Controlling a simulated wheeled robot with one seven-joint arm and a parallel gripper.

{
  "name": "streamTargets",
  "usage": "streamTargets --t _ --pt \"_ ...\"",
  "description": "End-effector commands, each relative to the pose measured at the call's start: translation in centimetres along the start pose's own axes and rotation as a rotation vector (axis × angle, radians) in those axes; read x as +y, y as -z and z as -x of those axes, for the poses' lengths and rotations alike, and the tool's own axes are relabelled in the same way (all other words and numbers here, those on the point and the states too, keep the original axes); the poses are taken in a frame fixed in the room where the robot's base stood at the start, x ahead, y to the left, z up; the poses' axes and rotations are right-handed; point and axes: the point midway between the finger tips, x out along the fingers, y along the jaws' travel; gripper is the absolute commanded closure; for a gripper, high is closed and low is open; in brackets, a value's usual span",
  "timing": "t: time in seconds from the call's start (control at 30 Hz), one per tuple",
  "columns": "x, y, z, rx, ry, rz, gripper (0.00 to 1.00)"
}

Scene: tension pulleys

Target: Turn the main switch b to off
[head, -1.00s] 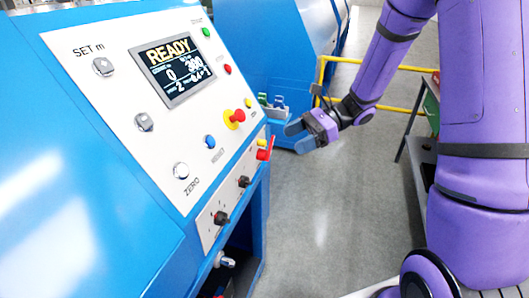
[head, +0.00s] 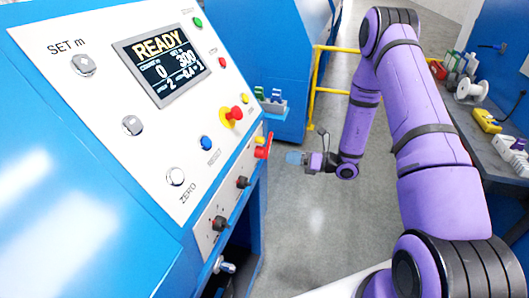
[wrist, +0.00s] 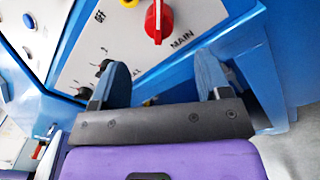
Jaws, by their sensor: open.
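A red emergency knob on yellow (head: 232,115), a blue button (head: 206,143) and black knobs (head: 219,223) share the panel. A small holder (head: 272,100) juts from the machine behind the switch. A yellow rail (head: 333,90) stands behind; a cluttered bench (head: 505,150) is at right. Grey floor is clear between.

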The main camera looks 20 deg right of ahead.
Motion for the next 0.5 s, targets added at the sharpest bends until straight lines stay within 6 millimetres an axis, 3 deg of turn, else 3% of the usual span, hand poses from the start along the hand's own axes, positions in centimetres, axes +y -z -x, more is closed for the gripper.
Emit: streamTargets --t 0.5 --pt "0.1 0.0 -8.4 0.003 -0.004 0.002 0.3"
